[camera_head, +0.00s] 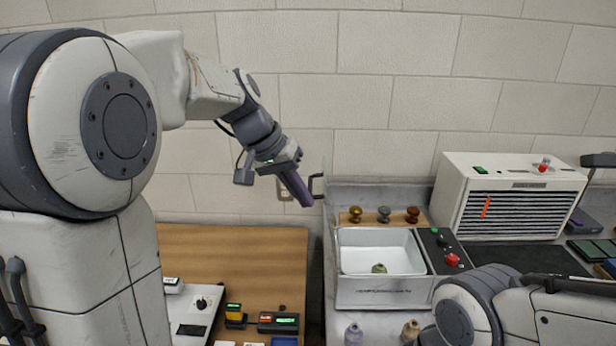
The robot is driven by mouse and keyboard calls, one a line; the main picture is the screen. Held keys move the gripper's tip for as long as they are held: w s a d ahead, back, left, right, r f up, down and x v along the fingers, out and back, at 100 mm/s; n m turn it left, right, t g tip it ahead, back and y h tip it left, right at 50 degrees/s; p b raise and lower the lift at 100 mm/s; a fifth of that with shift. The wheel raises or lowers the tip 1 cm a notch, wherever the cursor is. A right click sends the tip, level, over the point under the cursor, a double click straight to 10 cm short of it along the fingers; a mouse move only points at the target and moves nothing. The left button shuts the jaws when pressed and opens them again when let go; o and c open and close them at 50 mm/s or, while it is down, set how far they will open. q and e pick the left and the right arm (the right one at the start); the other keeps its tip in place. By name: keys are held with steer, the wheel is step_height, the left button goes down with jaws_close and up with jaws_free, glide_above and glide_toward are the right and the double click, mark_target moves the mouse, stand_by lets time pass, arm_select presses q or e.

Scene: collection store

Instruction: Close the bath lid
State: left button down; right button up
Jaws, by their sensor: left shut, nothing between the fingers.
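The bath (385,292) is a white box with an open basin, standing on the bench right of centre. A small greenish object (379,268) sits in the basin. A thin clear panel, seen nearly edge-on, stands upright at the bath's left side and looks like the raised lid (324,210). A dark handle (316,184) sticks out from its left face. My left gripper (306,201) is shut and empty, pointing down and right, close beside the handle. I cannot tell whether they touch. My right arm comes in at the lower right; its gripper is out of view.
The bath's control panel (437,250) has a red knob. Three knobs (384,214) stand on a wooden strip behind it. A white vented unit (508,197) stands to the right. Small bottles (354,334) stand in front. A wooden table (240,250) with small devices lies left.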

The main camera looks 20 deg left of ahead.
arm_select(q)
steer(key=w+a+r+n+t, duration=0.1)
steer(key=w+a+r, duration=0.1)
steer(key=a, duration=0.4)
steer(key=w+a+r+n+t, duration=0.1)
steer(key=w+a+r+t, duration=0.15)
steer(key=a, duration=0.35)
steer(key=w+d+f+p, duration=0.5)
steer(key=d+f, duration=0.2)
steer(key=shift+w+f+g, duration=0.25)
steer(key=shift+f+g, duration=0.05)
steer(key=shift+g, duration=0.15)
steer(key=shift+d, duration=0.1)
steer(key=shift+r, duration=0.1)
